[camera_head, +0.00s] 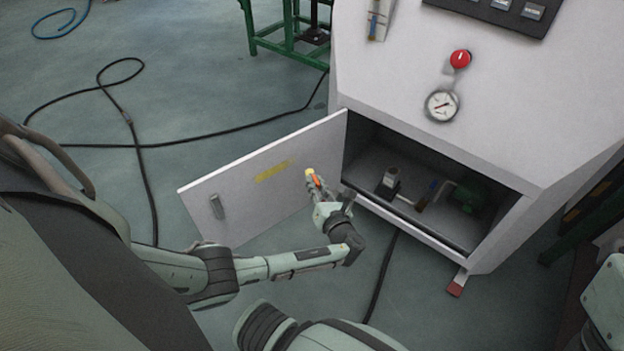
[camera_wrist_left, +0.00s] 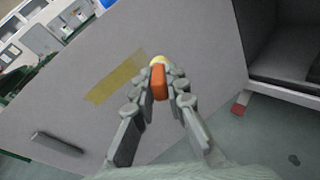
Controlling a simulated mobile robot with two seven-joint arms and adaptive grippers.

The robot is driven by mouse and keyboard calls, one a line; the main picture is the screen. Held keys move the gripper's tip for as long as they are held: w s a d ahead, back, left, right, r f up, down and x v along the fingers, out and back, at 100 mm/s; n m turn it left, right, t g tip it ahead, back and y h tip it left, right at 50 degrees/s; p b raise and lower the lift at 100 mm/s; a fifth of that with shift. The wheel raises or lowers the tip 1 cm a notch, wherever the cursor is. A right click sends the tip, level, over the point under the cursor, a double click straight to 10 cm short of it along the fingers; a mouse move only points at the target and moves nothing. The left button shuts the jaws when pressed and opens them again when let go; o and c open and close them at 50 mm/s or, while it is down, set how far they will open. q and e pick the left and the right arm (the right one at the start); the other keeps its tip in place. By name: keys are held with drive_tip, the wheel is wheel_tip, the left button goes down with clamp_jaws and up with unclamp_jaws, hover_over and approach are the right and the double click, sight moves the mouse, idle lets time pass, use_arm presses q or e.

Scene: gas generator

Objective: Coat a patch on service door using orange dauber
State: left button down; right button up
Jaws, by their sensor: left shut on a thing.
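The white service door (camera_head: 235,198) stands swung open to the left of the cabinet. A yellow patch (camera_head: 274,171) lies on its face and also shows in the left wrist view (camera_wrist_left: 115,78). My left gripper (camera_head: 315,183) is shut on the orange dauber (camera_wrist_left: 159,84), whose pale yellow tip (camera_wrist_left: 157,61) points toward the door. The tip appears to the right of the yellow patch. I cannot tell whether it touches the door. My right gripper is not in view; only part of what seems to be my right arm shows at the right edge.
The open cabinet (camera_head: 480,258) holds a small green pump-like unit (camera_head: 463,196) and pipe fittings. A door handle (camera_head: 217,206) sticks out near the door's left edge. Black cables (camera_head: 137,146) lie on the floor.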

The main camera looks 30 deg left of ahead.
sight(306, 174)
use_arm(q)
drive_tip(key=d, duration=0.1)
drive_tip(key=s+d, duration=0.1)
drive_tip(key=shift+d, duration=0.35)
drive_tip(key=shift+a, duration=0.1)
idle(0.8)
drive_tip(key=shift+w+a, duration=0.45)
drive_tip(key=shift+a, duration=0.7)
drive_tip(key=shift+w+a, duration=0.4)
drive_tip(key=shift+a, duration=0.75)
drive_tip(key=shift+w+a, duration=0.45)
drive_tip(key=shift+a, duration=0.7)
drive_tip(key=shift+w+a, duration=0.25)
drive_tip(key=shift+a, duration=0.5)
drive_tip(key=shift+s+a+p, duration=0.15)
drive_tip(key=shift+s+a, duration=0.15)
drive_tip(key=shift+s, duration=0.65)
drive_tip(key=shift+s+a+p, duration=0.15)
drive_tip(key=shift+s+a, duration=0.15)
drive_tip(key=shift+s, duration=0.65)
